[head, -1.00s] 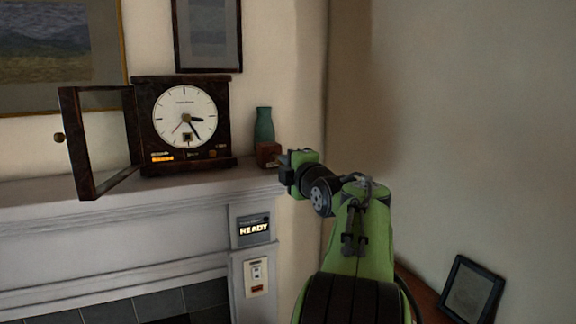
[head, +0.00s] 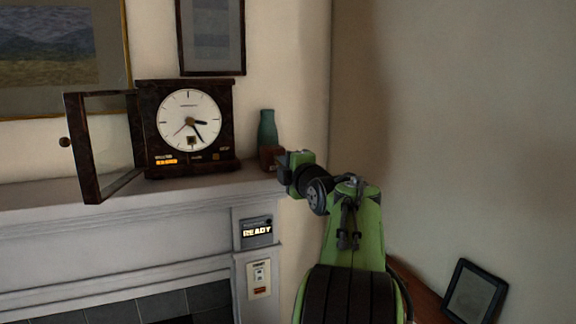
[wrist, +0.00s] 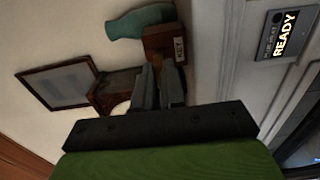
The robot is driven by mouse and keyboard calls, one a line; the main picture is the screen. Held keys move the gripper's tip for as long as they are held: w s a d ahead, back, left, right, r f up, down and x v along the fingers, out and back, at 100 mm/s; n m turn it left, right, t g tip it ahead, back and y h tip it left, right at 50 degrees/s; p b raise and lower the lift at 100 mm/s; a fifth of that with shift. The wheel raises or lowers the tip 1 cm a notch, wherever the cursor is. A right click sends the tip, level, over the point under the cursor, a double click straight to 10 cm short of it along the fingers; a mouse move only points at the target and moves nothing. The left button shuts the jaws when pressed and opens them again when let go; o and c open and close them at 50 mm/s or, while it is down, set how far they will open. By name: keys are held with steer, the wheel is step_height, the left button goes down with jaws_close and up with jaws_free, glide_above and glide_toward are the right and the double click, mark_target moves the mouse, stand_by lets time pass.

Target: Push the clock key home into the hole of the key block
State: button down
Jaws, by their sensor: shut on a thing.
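The key block (head: 267,154), a small dark red-brown wooden block, stands at the right end of the mantel. In the wrist view the block (wrist: 160,37) carries a pale label reading KEY. My gripper (head: 282,166) is right beside the block's right side; in the wrist view my gripper (wrist: 160,77) has its fingers pointing at the block, close together. It is shut on the clock key (wrist: 183,62), of which only a small brass-coloured bit shows near the fingertips. The hole is hidden, and I cannot tell how deep the key is in it.
A green vase (head: 267,127) stands just behind the block. The clock (head: 188,160), its glazed door (head: 76,150) swung open to the left, stands left of it on the mantel (head: 215,187). A sign (head: 257,231) below reads READY. The wall is close on the right.

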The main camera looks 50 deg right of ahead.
steer(key=shift+p+x, duration=0.55)
steer(key=shift+x, duration=0.7)
steer(key=c, duration=1.1)
jaws_free()
steer(key=shift+c, duration=0.2)
steer(key=b+v, duration=0.4)
steer(key=v, duration=1.1)
steer(key=shift+s+a, duration=0.2)
steer(key=shift+s, duration=0.1)
